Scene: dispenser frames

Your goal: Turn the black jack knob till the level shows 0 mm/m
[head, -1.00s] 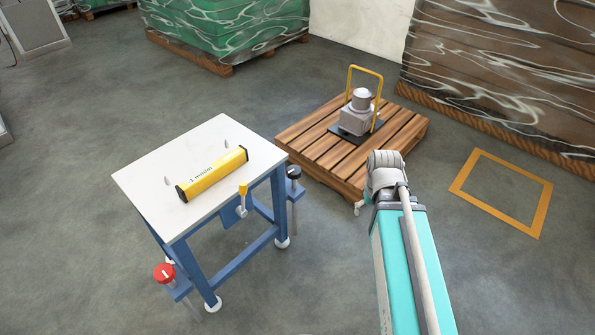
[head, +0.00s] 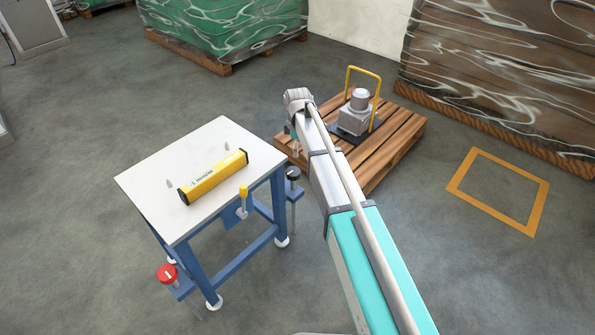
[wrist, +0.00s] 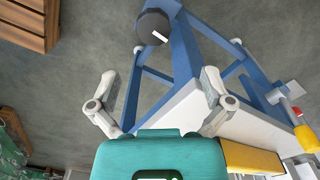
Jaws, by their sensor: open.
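The black jack knob (head: 293,173) sits at the table's right corner. In the wrist view the black knob (wrist: 152,28), with a white mark, lies ahead of my gripper (wrist: 160,82), whose two fingers are apart and empty. The knob is beyond the fingertips, not between them. In the head view my gripper hangs just behind the knob, mostly hidden by my arm. The yellow level (head: 213,178) lies on the white tabletop (head: 150,180); its small reading seems to include a 1, but I cannot read it surely.
A red knob (head: 167,273) is on the near jack. A yellow-handled lever (head: 243,191) stands at the table's right side. Behind is a wooden pallet (head: 395,150) with a grey machine (head: 355,113). Open floor lies left of the table.

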